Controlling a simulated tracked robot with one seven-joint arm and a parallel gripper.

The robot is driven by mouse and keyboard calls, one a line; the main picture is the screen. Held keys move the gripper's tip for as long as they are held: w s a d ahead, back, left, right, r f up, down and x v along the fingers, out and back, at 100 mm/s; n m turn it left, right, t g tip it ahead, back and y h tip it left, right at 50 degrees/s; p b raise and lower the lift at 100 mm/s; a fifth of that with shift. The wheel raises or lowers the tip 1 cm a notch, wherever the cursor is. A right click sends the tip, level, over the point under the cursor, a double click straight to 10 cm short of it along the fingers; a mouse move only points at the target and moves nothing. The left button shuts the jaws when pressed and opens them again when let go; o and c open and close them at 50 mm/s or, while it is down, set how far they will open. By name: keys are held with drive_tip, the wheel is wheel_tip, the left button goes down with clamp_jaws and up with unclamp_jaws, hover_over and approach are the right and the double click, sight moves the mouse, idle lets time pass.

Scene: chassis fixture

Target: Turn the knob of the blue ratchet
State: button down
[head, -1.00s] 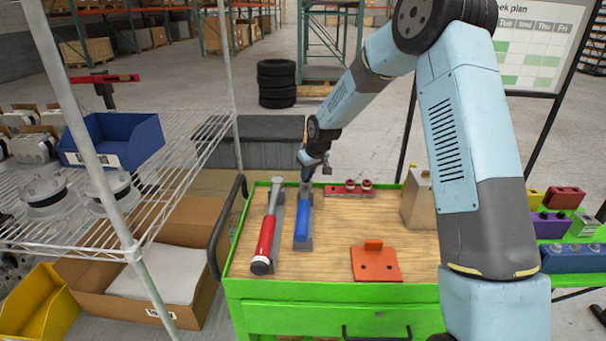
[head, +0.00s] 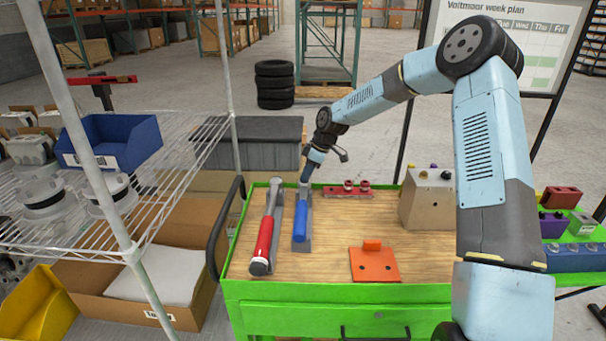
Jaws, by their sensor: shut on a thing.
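The blue ratchet (head: 300,224) lies in a grey holder on the wooden top of the green cart, its blue handle toward me and its head at the far end. My gripper (head: 305,184) points down at that far end and is shut on the ratchet's knob. The knob and the fingertips are too small and too covered to make out clearly.
A red-handled ratchet (head: 264,240) lies close by on the left. A red rail with sockets (head: 347,191) is just right of my gripper. An orange plate (head: 374,266) and a beige box (head: 426,205) stand farther right, with bare wood between.

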drive_tip(key=shift+d+f+n, duration=0.1)
drive_tip(key=shift+n, duration=0.4)
drive_tip(key=shift+g, duration=0.3)
drive_tip(key=c, duration=1.2)
unclamp_jaws()
drive_tip(key=v, duration=1.3)
drive_tip(key=shift+r, duration=0.35)
